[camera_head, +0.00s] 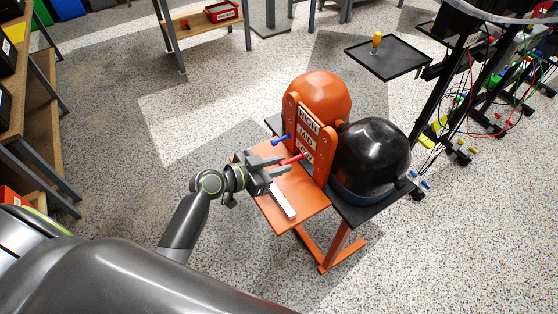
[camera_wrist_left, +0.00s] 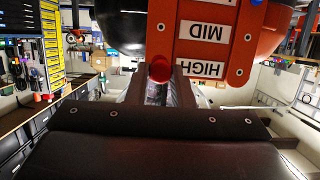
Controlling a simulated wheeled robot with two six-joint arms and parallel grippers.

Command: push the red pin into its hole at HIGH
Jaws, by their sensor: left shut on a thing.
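My left gripper (camera_head: 281,165) is in front of an upright orange panel (camera_head: 318,160) with white labels HIGH, MID and LOW. It is shut on the red pin (camera_head: 294,159), which points toward the panel. In the left wrist view the red pin (camera_wrist_left: 160,68) shows its round end between the two fingers, beside the upside-down HIGH label (camera_wrist_left: 200,68). Whether its far end touches or enters a hole is hidden. A blue pin (camera_head: 281,139) sticks out from the panel's left side. My right gripper is not in view.
The panel stands on an orange table (camera_head: 310,205) with a white bar (camera_head: 282,201) lying on it. An orange dome (camera_head: 318,92) and a black dome (camera_head: 372,155) are behind the panel. A black tray (camera_head: 390,62) with a yellow-handled tool stands farther back. Open floor lies left.

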